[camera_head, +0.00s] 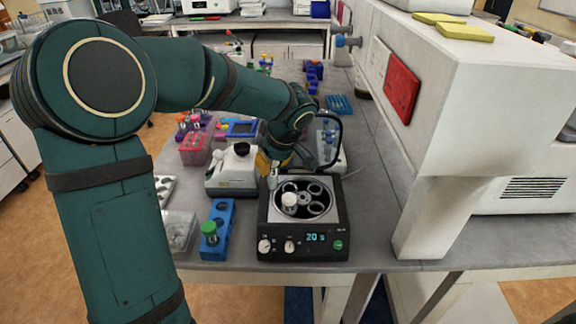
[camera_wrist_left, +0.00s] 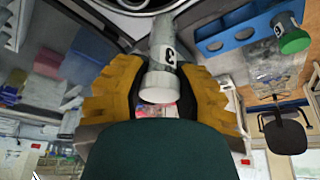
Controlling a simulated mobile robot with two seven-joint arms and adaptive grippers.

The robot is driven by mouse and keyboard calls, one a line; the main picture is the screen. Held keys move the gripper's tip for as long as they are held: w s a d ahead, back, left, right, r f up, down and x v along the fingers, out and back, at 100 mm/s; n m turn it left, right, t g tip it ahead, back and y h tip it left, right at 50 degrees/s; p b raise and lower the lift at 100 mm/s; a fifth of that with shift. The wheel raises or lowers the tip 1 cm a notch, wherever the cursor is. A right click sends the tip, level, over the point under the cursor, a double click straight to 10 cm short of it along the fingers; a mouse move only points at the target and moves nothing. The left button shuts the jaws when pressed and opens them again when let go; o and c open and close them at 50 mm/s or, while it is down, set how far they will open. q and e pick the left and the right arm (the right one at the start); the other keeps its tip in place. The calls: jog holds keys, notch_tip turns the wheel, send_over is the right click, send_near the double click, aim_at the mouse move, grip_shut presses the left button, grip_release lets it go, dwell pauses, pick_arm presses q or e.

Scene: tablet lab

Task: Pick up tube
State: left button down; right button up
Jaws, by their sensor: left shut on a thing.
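My left gripper (camera_head: 270,165) has yellow fingers and is at the back left edge of the black centrifuge (camera_head: 305,253). In the left wrist view, the fingers of this gripper (camera_wrist_left: 160,95) are shut around a white-capped tube (camera_wrist_left: 163,45) marked 3. The tube's far end points towards the centrifuge rotor; whether it is clear of it I cannot tell. In the head view, the held tube shows only as a small pale piece below the fingers. Another white-capped tube (camera_head: 289,202) stands in the centrifuge rotor. My right gripper is not in view.
A blue rack (camera_head: 222,246) with a green-capped tube (camera_head: 208,230) stands left of the centrifuge. A white device (camera_head: 232,182) with a black knob is behind the rack. A large white machine (camera_head: 480,100) blocks the right side. Bare bench lies right of the centrifuge.

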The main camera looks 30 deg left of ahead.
pick_arm(q)
jog(key=s+a, duration=0.9)
jog(key=shift+s+a, duration=0.3)
jog(key=shift+a, duration=0.05)
dwell(0.5)
notch_tip(320, 180, up, 4)
jog(key=shift+r+p, duration=0.25)
jog(key=shift+p, duration=0.9)
